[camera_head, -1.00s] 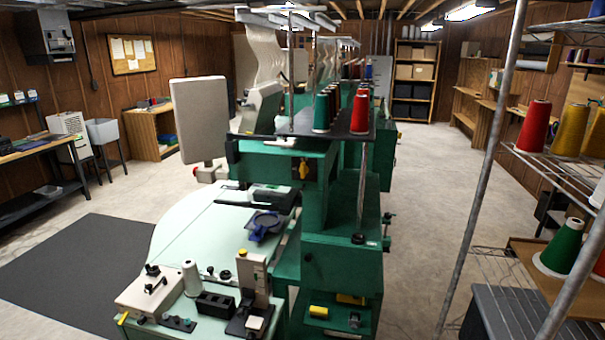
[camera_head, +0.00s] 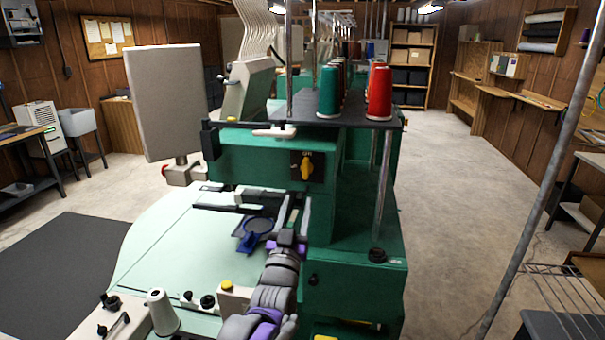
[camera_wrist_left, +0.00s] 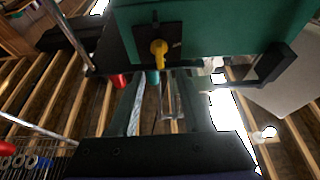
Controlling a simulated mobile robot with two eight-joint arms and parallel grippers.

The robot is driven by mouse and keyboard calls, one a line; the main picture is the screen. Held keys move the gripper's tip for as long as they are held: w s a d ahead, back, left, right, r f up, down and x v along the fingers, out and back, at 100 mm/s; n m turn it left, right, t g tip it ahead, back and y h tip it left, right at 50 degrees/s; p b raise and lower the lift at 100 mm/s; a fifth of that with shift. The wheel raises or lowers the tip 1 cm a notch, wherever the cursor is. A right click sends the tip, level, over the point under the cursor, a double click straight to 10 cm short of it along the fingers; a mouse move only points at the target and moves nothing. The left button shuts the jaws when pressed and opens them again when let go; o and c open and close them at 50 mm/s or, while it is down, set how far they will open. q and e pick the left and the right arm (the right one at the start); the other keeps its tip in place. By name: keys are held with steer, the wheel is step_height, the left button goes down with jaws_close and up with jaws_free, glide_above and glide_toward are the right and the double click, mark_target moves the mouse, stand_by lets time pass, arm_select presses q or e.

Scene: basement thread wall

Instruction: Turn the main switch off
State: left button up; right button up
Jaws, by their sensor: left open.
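The main switch is a yellow rotary knob (camera_head: 306,166) on a dark plate on the green front face of the embroidery machine (camera_head: 258,158). The knob also shows in the left wrist view (camera_wrist_left: 158,50), on its dark plate, near the top middle. My left gripper (camera_head: 295,203) points up at the machine with its two fingers apart and nothing between them. It is below the knob in the head view, and I see no contact. My right gripper is in neither view.
A grey panel (camera_head: 157,100) stands left of the switch. Thread cones, green (camera_head: 329,92) and red (camera_head: 379,92), stand on a shelf above it. A blue hoop (camera_head: 255,232) lies on the pale table (camera_head: 165,245). A metal post (camera_head: 545,180) rises at the right.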

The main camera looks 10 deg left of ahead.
mark_target(305, 173)
arm_select(q)
steer(key=p+x, duration=0.1)
steer(key=x, duration=0.9)
steer(key=shift+s, duration=0.1)
jaws_close()
